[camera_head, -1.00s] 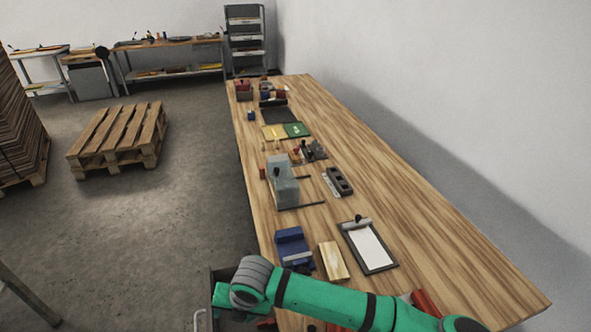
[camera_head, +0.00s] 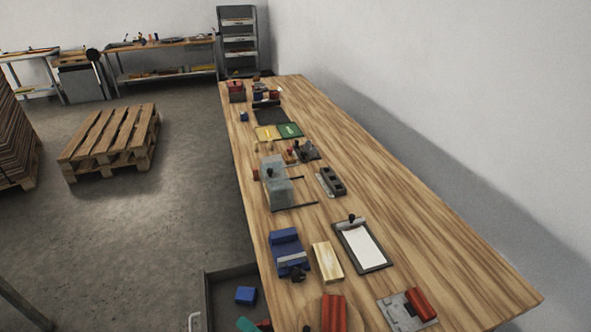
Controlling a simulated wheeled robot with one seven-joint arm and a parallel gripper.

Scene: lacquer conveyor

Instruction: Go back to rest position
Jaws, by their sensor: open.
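My gripper is not in view, and none of my arm shows for certain. A small teal-green piece (camera_head: 248,325) shows at the bottom edge, by an open drawer (camera_head: 207,300); I cannot tell what it belongs to. The drawer sticks out from the left side of the long wooden workbench (camera_head: 430,240) and holds a blue block (camera_head: 245,296).
On the near bench are a blue fixture (camera_head: 287,242), a wooden block (camera_head: 327,262), a clipboard (camera_head: 362,246), a red block (camera_head: 333,313) and a grey plate with a red part (camera_head: 408,308).

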